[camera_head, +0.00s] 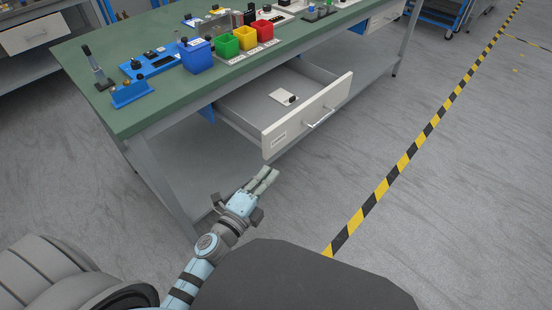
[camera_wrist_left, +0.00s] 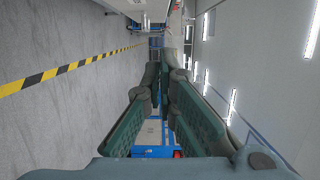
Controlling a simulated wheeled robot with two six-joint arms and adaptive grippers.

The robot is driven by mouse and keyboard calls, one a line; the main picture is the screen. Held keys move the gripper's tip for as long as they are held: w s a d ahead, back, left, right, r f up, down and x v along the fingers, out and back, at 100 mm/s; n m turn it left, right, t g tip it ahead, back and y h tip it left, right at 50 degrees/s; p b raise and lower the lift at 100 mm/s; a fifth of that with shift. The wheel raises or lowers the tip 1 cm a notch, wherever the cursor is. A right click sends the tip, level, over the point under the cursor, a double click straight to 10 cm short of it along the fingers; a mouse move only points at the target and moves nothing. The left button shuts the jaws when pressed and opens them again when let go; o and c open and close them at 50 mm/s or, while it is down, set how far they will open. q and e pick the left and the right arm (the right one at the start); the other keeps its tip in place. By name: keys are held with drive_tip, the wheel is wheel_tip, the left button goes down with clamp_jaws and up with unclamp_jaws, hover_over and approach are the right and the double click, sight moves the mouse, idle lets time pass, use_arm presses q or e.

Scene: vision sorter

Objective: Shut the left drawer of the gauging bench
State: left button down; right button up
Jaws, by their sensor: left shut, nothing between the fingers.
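The left drawer (camera_head: 307,118) of the green-topped gauging bench (camera_head: 110,105) is pulled out, with its pale front and bar handle (camera_head: 321,119) towards me. A small white piece with a dark part (camera_head: 284,97) lies inside the drawer. My left gripper (camera_head: 269,173) is shut and empty. Its fingertips are just below the near left corner of the drawer front in the head view, and they look apart from it. In the left wrist view, the finger pads (camera_wrist_left: 161,70) come together ahead. My right gripper is not in view.
Blue, green, yellow and red bins (camera_head: 228,46) and blue fixtures (camera_head: 151,63) stand on the bench top. A bench leg (camera_head: 163,185) is left of my gripper. Open grey floor (camera_head: 470,190) with a black-yellow stripe (camera_head: 408,155) lies to the right.

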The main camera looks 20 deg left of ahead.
use_arm(q)
drive_tip(key=w+r+p, duration=0.1)
drive_tip(key=w, duration=0.1)
drive_tip(key=b, duration=0.1)
hover_over(275, 143)
drive_tip(key=s+d, duration=0.2)
drive_tip(key=s, duration=0.2)
drive_tip(key=shift+s+a+f, duration=0.1)
drive_tip(key=shift+s, duration=0.1)
